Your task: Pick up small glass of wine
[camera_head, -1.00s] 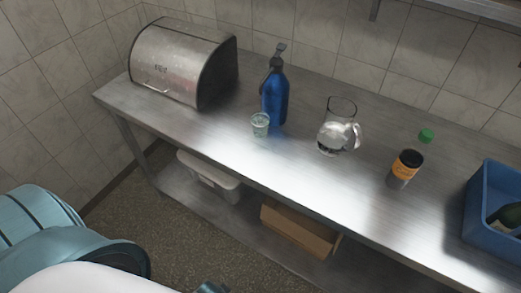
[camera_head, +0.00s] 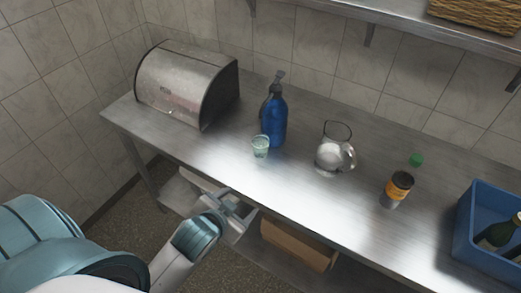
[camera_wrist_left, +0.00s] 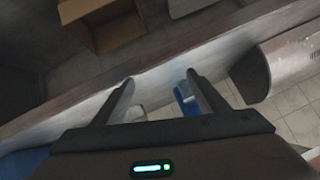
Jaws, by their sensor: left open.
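The small glass (camera_head: 260,147), a short clear greenish tumbler, stands upright on the steel counter, just in front of the blue bottle (camera_head: 273,122). My left gripper (camera_head: 240,208) is open and empty, in front of the counter's front edge and nearer to me than the glass, apart from it. In the left wrist view my two fingers (camera_wrist_left: 160,80) are spread wide, with part of the blue bottle (camera_wrist_left: 186,100) showing between them. I cannot clearly make out the glass in that view. My right gripper is out of view.
On the steel counter (camera_head: 232,178), a metal bread box (camera_head: 180,85) stands left, a glass jug (camera_head: 333,155), an orange-labelled jar (camera_head: 397,188) and a green cap (camera_head: 416,160) right. A blue crate (camera_head: 480,250) holds bottles. A cardboard box (camera_head: 297,243) sits below.

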